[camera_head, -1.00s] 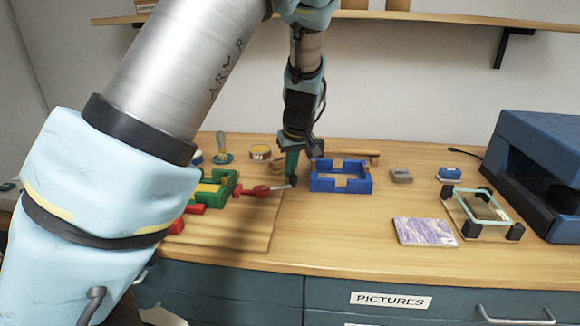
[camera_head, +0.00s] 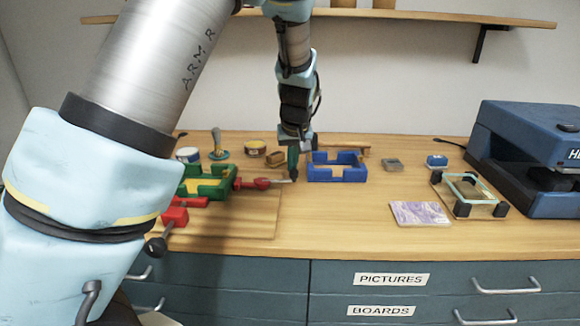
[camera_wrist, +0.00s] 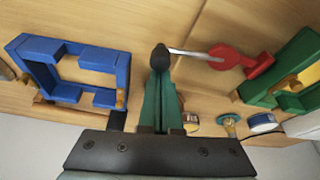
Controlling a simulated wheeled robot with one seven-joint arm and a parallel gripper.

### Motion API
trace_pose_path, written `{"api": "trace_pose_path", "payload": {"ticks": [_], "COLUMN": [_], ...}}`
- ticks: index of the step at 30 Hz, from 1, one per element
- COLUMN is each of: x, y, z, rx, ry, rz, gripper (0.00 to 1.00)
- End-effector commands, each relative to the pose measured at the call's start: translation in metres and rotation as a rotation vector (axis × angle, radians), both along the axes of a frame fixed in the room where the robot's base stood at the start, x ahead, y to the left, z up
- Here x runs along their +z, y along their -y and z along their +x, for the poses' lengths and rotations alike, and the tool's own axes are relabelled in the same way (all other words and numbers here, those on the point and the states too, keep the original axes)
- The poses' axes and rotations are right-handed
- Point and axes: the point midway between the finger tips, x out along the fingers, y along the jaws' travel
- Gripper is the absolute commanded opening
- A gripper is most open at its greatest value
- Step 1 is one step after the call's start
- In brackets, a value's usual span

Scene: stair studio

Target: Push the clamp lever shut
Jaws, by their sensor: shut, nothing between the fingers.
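The red clamp lever (camera_head: 252,183) lies at the right side of the green frame (camera_head: 222,190). A thin metal rod runs from its red part to a black knob. In the wrist view, the red part (camera_wrist: 240,58), the rod (camera_wrist: 188,53) and the black knob (camera_wrist: 160,57) show clearly. My gripper (camera_head: 293,176) is shut and empty, pointing down, its teal fingertips right at the knob. I cannot tell whether they touch it. A second red clamp (camera_head: 176,215), with its own black knob (camera_head: 155,247), sits in front of the green frame, partly beside my arm.
A blue frame (camera_head: 337,177) stands just right of my gripper. Tins (camera_head: 255,148) and a teal-based tool (camera_head: 218,148) stand behind the green frame. A purple patterned tile (camera_head: 420,213), a glass-topped stand (camera_head: 470,190) and a blue machine (camera_head: 530,150) are farther right. The counter's front middle is clear.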

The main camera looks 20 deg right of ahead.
Motion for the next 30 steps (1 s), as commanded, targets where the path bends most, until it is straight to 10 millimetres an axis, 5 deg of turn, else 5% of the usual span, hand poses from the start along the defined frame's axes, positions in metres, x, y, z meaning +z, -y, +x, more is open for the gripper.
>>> {"api": "trace_pose_path", "payload": {"ticks": [24,30], "x": [-0.003,-0.002], "y": [-0.033,-0.043], "z": [-0.049,-0.058], "rx": [-0.756,-0.763], "ry": [-0.003,-0.002], "rz": [-0.001,0.002], "gripper": [0.00,0.00]}}
